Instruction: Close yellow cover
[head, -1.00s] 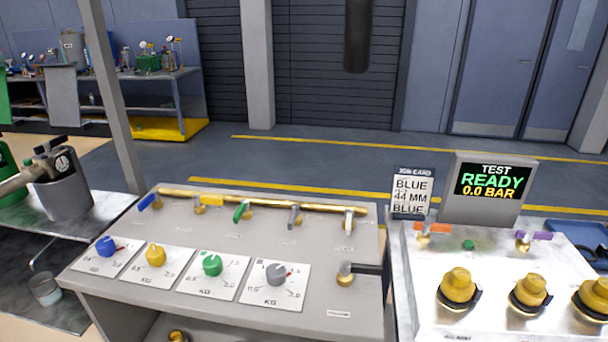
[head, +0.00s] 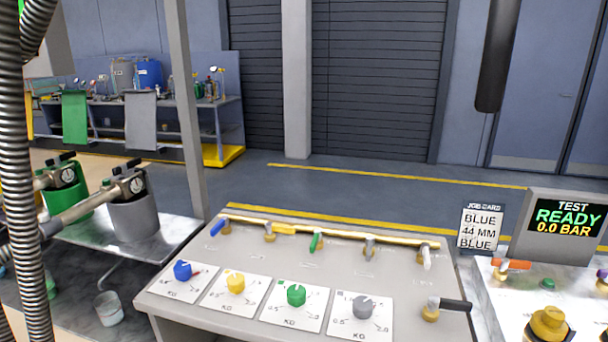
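A narrow yellow flap (head: 29,116) hangs at the far left of the back bench in the head view, mostly cut off or hidden. It may be the yellow cover; I cannot tell its full shape. Next to it a green flap (head: 75,118) and a grey flap (head: 140,120) hang down over the bench front. A grey drum and a blue drum (head: 150,74) stand on the bench behind them. Neither of my grippers is in view.
A sloped grey console (head: 390,262) with coloured knobs and valve levers fills the near middle. Left of it, a metal table (head: 180,232) bears green and grey cans with gauges. A post (head: 184,110) stands between. Open floor (head: 330,190) lies behind the console.

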